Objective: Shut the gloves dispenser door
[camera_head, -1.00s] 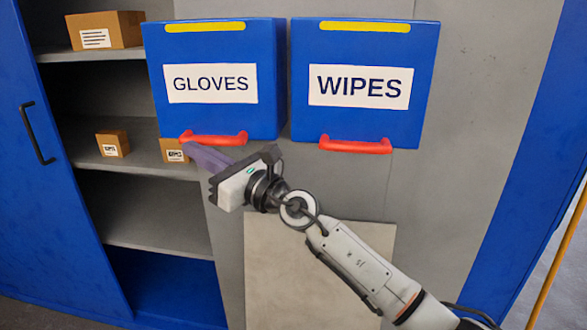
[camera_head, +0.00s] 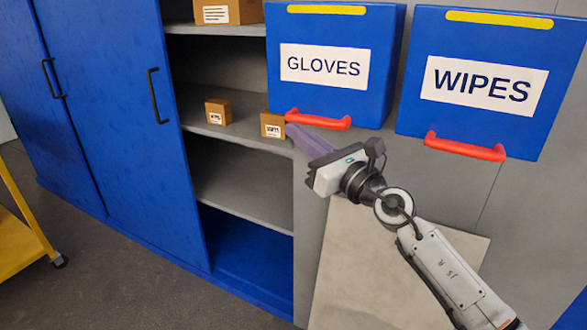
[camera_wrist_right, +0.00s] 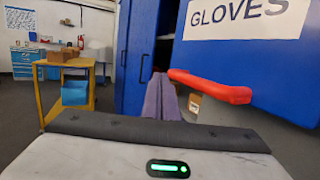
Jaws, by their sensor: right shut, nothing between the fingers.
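The gloves dispenser (camera_head: 330,95) is a blue wall box with a white GLOVES label, a yellow strip on top and a red handle (camera_head: 318,121) along its lower front edge. Its front door looks in line with the box sides, and I see no clear gap. My right gripper (camera_head: 294,132) is shut and empty, its purple fingers just below the handle's left end. In the right wrist view the fingers (camera_wrist_right: 160,97) point forward beside the left end of the red handle (camera_wrist_right: 212,86). I cannot tell whether they touch it. My left gripper is out of view.
The blue wipes dispenser (camera_head: 485,85) with its own red handle hangs to the right. Left of the gloves dispenser is an open shelf cabinet with small cardboard boxes (camera_head: 218,112) and a blue door (camera_head: 130,130). A yellow cart (camera_head: 22,235) stands at far left.

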